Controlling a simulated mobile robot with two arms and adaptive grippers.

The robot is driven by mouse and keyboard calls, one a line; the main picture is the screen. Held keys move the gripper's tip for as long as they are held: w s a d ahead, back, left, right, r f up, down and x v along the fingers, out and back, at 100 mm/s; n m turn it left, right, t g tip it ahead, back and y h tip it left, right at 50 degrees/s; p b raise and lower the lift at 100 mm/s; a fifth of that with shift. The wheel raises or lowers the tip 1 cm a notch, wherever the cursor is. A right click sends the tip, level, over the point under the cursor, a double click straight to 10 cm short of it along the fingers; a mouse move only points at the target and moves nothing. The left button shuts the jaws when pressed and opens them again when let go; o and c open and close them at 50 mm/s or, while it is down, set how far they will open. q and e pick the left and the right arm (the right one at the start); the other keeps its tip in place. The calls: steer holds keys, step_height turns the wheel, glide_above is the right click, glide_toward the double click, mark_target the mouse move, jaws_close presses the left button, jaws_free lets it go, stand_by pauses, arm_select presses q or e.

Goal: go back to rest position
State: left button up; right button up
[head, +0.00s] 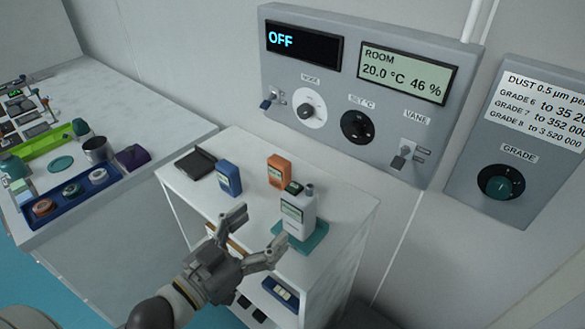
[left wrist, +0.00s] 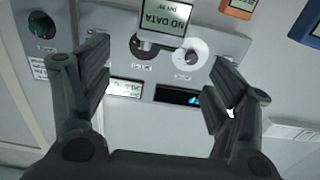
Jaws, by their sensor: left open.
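My left gripper (head: 262,228) is open and empty in the head view, in front of the white cabinet. Its two fingers are spread just short of a white handheld meter (head: 298,212) that stands on a teal base (head: 312,240). In the left wrist view the open fingers of my left gripper (left wrist: 162,75) frame the wall panel upside down. The meter's screen (left wrist: 168,18) shows at the top there, reading NO DATA, with nothing between the fingers. My right gripper is not in view.
The cabinet top (head: 345,205) also holds an orange device (head: 280,171), a blue device (head: 230,178) and a black flat item (head: 195,163). The wall control panel (head: 345,90) and dust panel (head: 520,135) are behind. A cluttered table (head: 180,135) stands left.

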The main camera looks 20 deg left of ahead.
arm_select(q)
steer(key=s+a+f+n+g+y, duration=0.1)
steer(key=s+f+g+y, duration=0.2)
steer(key=s+f+g, duration=0.55)
steer(key=s+f+n+g+y, duration=0.1)
steer(key=s+f+g+y, duration=0.3)
steer(key=f, duration=0.8)
steer(key=s+f+g+h, duration=0.1)
steer(key=s+f+g, duration=0.15)
steer(key=f, duration=2.45)
steer(key=s+a+f+g, duration=0.1)
steer(key=s+a+f, duration=0.2)
steer(key=s+f, duration=1.2)
steer(key=shift+s+a+f, duration=0.15)
steer(key=shift+s+a, duration=0.05)
steer(key=shift+s, duration=0.75)
